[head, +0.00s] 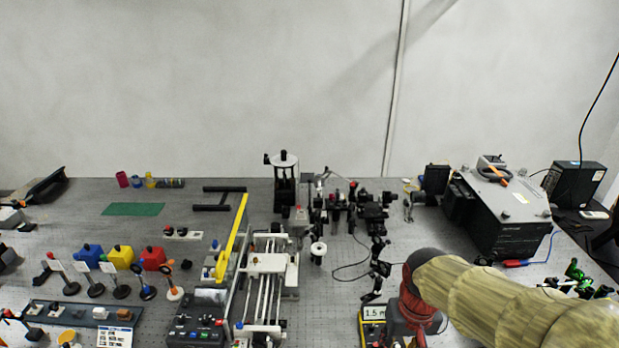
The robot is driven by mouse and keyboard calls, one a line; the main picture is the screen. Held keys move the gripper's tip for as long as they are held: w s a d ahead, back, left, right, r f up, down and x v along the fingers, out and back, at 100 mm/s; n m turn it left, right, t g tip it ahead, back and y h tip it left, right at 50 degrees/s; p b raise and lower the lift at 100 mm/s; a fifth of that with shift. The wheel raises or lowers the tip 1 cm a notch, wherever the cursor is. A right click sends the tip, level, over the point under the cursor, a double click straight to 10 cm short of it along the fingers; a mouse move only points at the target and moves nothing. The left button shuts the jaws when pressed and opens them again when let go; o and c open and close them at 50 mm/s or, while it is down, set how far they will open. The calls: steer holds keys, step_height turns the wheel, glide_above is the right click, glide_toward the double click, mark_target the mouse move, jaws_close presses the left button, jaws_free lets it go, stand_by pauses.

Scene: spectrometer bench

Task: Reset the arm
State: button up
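My arm comes in from the lower right corner as a thick beige link. It ends in a dark grey and red joint over the front right of the bench (345,235). I see no gripper fingers in the head view, so I cannot see whether the gripper is open or shut. The joint partly covers a yellow-edged meter (374,313) with a lit display.
A black instrument box (505,225) stands at the right, and optics mounts (345,200) stand at the back middle. A rail stage (268,262), a yellow bar (232,238) and a control box (195,330) lie left of my arm. Blue, yellow and red blocks (121,255) stand farther left.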

steer(key=s+r+t+b, duration=0.4)
steer(key=s+r+b, duration=0.1)
steer(key=s, duration=0.4)
steer(key=shift+r+t+b, duration=0.2)
steer(key=shift+t+b, duration=0.2)
steer(key=shift+b, duration=0.4)
stand_by(0.9)
